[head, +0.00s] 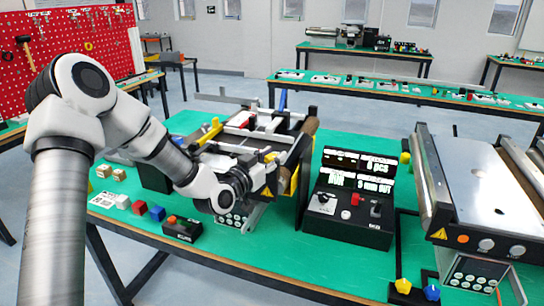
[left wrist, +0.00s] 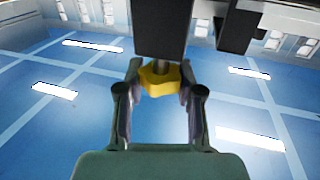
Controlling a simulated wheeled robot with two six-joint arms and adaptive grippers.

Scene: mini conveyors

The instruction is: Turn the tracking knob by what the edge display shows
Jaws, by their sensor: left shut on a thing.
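A yellow lobed knob (left wrist: 160,78) on a short shaft sits under a dark block in the left wrist view. My left gripper (left wrist: 162,82) has its two fingers on either side of it, shut on it. In the head view my left gripper (head: 244,187) is at the near right end of the small conveyor (head: 240,146), and its fingertips are hard to make out. The black display console (head: 345,232) stands just right of it. Its lower right display (head: 375,189) appears to read "5 mm OUT", with "6 pcs" above. My right gripper is not in view.
A second, wider conveyor (head: 480,185) stands at the right of the green table (head: 285,262). A small black button box (head: 183,229) and coloured blocks (head: 140,208) lie at the left front. Yellow (head: 403,286) and blue (head: 431,292) knobs sit at the front right edge.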

